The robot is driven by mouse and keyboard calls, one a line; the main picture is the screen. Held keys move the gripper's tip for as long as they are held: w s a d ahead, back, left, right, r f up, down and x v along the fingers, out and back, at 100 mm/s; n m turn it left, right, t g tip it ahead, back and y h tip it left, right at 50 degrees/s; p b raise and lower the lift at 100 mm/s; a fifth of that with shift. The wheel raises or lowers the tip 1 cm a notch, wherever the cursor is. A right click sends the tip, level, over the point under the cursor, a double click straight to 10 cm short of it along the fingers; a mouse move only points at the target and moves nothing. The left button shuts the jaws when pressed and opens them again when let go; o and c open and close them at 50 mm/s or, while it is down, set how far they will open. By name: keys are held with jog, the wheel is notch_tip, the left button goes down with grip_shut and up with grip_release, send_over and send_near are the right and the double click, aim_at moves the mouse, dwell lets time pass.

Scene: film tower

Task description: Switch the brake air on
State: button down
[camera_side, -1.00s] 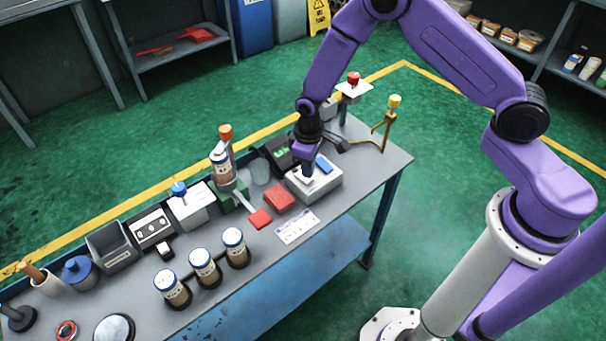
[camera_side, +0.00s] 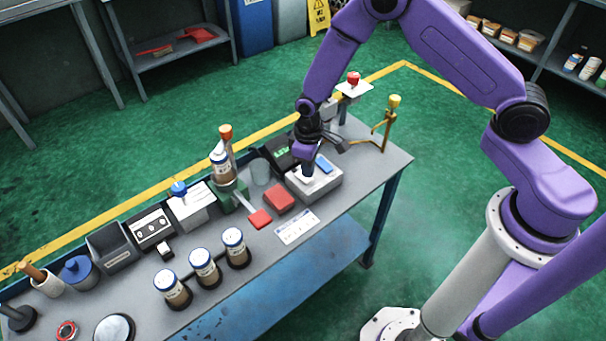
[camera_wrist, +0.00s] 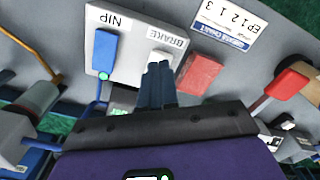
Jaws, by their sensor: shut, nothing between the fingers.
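A pale switch box (camera_side: 322,190) sits on the bench, and it also shows in the wrist view (camera_wrist: 132,22). It carries a blue rocker (camera_wrist: 105,52) labelled NIP, with a green light (camera_wrist: 104,76) glowing at its end. Beside it is a white rocker (camera_wrist: 161,56) labelled BRAKE. My gripper (camera_wrist: 158,72) is shut and empty, with its fingertips at the near end of the BRAKE rocker. I cannot tell whether they touch it. The fingers hide the area below that rocker, so no lamp of its own shows. In the side view my gripper (camera_side: 306,170) is low over the box.
A red block (camera_side: 279,198) stands beside the box, and a label card (camera_side: 297,227) lies in front. A brass stand with a yellow top (camera_side: 394,102) is to the right. Several lidded jars (camera_side: 205,267) stand further left.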

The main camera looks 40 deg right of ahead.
aim_at(308, 180)
jog(key=shift+f, duration=0.95)
dwell(0.7)
jog(key=shift+r, duration=3.5)
jog(key=s+r+n, duration=0.3)
jog(key=s+r, duration=1)
jog(key=s, duration=0.1)
jog(key=s+d+r+n, duration=0.1)
jog(key=s+d+r, duration=0.2)
jog(key=s, duration=0.5)
jog(key=s+d+r+n, duration=0.2)
jog(key=s+d+r, duration=0.1)
jog(key=s, duration=0.4)
jog(key=shift+s+d+r+n, duration=0.25)
jog(key=shift+s+d+n, duration=0.1)
jog(key=shift+d, duration=0.25)
